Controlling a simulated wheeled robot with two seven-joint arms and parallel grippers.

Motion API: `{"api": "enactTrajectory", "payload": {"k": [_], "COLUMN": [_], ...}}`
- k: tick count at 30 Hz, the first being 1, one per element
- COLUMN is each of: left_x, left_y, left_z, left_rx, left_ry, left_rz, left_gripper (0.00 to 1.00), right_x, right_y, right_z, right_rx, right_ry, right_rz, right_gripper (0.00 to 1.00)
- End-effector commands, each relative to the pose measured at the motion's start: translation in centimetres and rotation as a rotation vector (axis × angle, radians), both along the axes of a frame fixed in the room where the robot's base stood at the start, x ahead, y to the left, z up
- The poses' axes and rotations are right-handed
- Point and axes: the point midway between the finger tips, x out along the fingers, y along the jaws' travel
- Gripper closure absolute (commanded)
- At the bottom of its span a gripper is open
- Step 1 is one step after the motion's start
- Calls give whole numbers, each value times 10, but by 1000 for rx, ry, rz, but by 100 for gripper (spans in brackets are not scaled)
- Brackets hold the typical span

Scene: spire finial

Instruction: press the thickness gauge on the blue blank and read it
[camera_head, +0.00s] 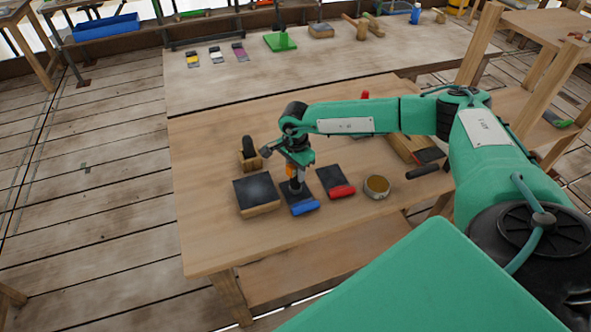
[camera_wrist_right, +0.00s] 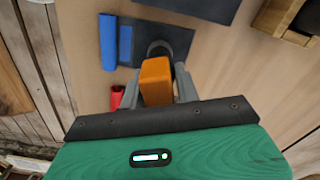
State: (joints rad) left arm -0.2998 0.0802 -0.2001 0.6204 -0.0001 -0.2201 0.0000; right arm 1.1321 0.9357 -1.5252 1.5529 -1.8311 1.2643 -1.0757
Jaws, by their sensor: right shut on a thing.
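The blue blank (camera_head: 304,207) is a dark flat plate with a blue front edge, lying on the wooden workbench; it also shows in the right wrist view (camera_wrist_right: 108,42). My right gripper (camera_head: 292,172) is directly above it, shut on the thickness gauge. The gauge has an orange body (camera_wrist_right: 156,80) between the two grey fingers and is held upright. Its lower end is over the dark plate; I cannot tell whether it touches. No reading shows in either view. My left gripper is not in view.
A red-edged dark plate (camera_head: 341,189) lies just right. A dark-topped wooden block (camera_head: 257,210) sits just left, with a small wooden stand (camera_head: 250,163) behind. A round tin (camera_head: 377,186) stands further right. The bench's front left is bare.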

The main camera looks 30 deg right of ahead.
Motion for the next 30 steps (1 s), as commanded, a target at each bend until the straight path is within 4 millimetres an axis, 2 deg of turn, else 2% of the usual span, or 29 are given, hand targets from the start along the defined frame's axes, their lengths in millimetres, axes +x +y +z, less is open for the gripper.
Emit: {"api": "enactTrajectory", "payload": {"k": [18,30], "left_x": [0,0], "left_y": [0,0], "left_z": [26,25], "left_rx": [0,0], "left_ry": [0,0], "left_rz": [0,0], "left_gripper": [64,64], "right_x": [1,1], "right_y": [0,0], "right_z": [49,50], "right_rx": [1,1], "right_ry": [-4,-4], "right_rz": [-1,-1], "right_gripper": [95,95]}}
